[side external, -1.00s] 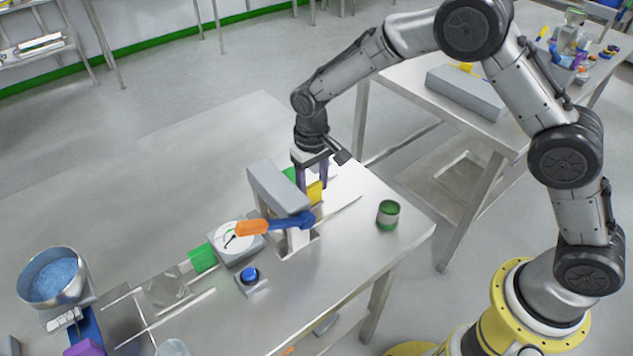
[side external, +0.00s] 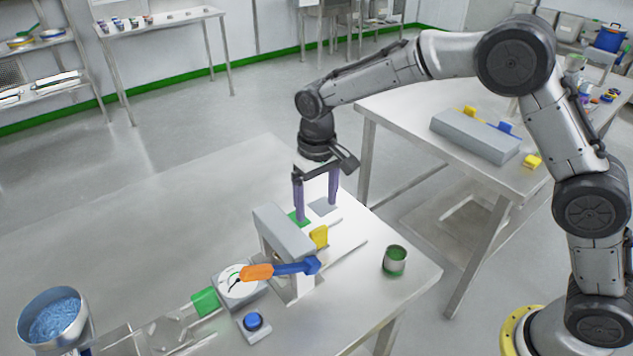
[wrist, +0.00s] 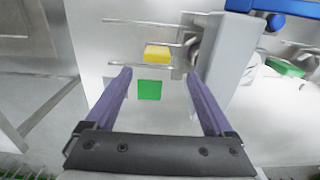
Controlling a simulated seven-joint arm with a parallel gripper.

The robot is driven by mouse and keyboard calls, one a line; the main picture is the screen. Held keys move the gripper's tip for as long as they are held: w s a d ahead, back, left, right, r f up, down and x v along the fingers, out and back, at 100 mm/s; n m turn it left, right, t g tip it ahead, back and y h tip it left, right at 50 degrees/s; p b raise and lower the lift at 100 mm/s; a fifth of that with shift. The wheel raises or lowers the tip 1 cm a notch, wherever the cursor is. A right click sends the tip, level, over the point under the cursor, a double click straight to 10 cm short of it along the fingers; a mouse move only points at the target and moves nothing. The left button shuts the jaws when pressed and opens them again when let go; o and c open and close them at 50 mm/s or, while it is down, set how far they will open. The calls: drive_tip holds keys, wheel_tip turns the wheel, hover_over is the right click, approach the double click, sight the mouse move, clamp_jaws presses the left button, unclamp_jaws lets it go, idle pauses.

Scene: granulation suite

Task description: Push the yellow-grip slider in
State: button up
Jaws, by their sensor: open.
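The yellow grip (side external: 319,236) stands beside a grey upright housing (side external: 283,232) on the steel bench, near thin rails. In the wrist view the yellow grip (wrist: 157,54) lies ahead of my fingertips, roughly midway between them and left of the housing (wrist: 232,62). My gripper (side external: 316,211) points down with its purple fingers wide apart and empty, on the far side of the grip. A flat green square (wrist: 149,90) shows between the fingers (wrist: 156,72). I cannot tell whether the fingertips touch the bench. The slider's body is mostly hidden.
A dial (side external: 239,284) and blue button (side external: 253,321) are close by. A green-and-grey cup (side external: 395,261) stands right. A second bench (side external: 420,110) carries a grey block with yellow and blue grips.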

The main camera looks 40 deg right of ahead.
wheel_tip(320, 180, up, 5)
drive_tip(key=shift+r, duration=0.2)
idle(0.3)
drive_tip(key=s+d+r+m+t, duration=0.1)
drive_tip(key=s+d+r+t, duration=0.1)
drive_tip(key=s+d+r, duration=0.45)
drive_tip(key=s+d+r+t, duration=0.2)
drive_tip(key=s+d+r, duration=0.15)
drive_tip(key=r, duration=0.55)
drive_tip(key=s+d+t, duration=0.1)
drive_tip(key=s+d, duration=0.3)
drive_tip(key=s, duration=0.9)
drive_tip(key=s+f+n, duration=0.1)
drive_tip(key=s+f, duration=0.6)
drive_tip(key=f, duration=0.1)
drive_tip(key=shift+d+t, duration=0.3)
drive_tip(key=shift+d, duration=0.05)
